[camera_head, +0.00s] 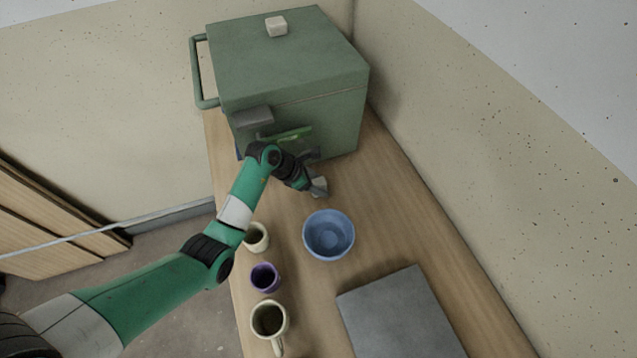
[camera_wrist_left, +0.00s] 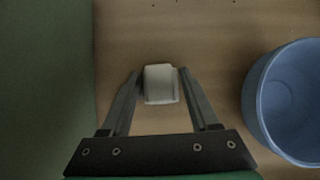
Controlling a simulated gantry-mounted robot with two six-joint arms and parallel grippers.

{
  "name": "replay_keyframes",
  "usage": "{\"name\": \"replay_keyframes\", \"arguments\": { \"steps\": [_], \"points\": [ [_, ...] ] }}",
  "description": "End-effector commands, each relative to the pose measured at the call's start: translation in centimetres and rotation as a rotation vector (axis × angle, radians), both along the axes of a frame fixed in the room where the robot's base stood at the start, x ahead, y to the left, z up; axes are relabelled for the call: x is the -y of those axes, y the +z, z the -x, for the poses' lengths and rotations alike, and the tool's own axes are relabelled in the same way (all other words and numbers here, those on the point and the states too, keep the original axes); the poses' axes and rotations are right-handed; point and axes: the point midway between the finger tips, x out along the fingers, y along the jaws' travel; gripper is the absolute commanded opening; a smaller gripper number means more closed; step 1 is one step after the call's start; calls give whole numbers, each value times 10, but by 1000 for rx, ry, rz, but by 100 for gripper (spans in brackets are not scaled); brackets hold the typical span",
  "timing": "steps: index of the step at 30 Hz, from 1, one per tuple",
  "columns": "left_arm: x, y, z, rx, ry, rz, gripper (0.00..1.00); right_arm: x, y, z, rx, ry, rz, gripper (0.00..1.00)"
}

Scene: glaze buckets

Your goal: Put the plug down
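A small pale, block-shaped plug (camera_wrist_left: 161,85) sits between the fingertips of my left gripper (camera_wrist_left: 160,73). Both fingers lie along its sides with no clear gap at the tips, so the gripper looks shut on it. In the head view the plug (camera_head: 320,184) shows at the end of my left gripper (camera_head: 316,186), low over the wooden table in front of the green kiln. I cannot tell whether the plug touches the table. A similar pale block (camera_head: 276,26) lies on top of the kiln. My right gripper is not in view.
The green kiln (camera_head: 345,115) stands at the back. A blue bowl (camera_head: 328,235) is just in front of my gripper, also right in the wrist view (camera_wrist_left: 290,100). Two cream mugs (camera_head: 268,320) and a purple cup (camera_head: 265,278) line the left edge. A grey slab (camera_head: 400,318) lies front right.

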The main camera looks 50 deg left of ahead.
Motion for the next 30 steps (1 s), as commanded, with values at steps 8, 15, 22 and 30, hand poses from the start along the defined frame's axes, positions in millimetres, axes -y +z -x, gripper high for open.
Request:
{"name": "replay_keyframes", "arguments": {
  "steps": [8, 15, 22, 30],
  "points": [
    [0, 0, 0, 0, 0, 0, 86, 0, 0, 0, 0, 0, 0, 50],
    [-2, 12, 3, 2, 1, -1, 86, 0, 8, 0, 0, 0, 0, 50],
    [-11, 51, 27, 2, 3, -1, 86, 0, 36, 0, 0, 0, 0, 50],
    [-15, 66, 40, 1, 0, 0, 86, 0, 43, 0, 0, 0, 0, 50]
  ]
}}
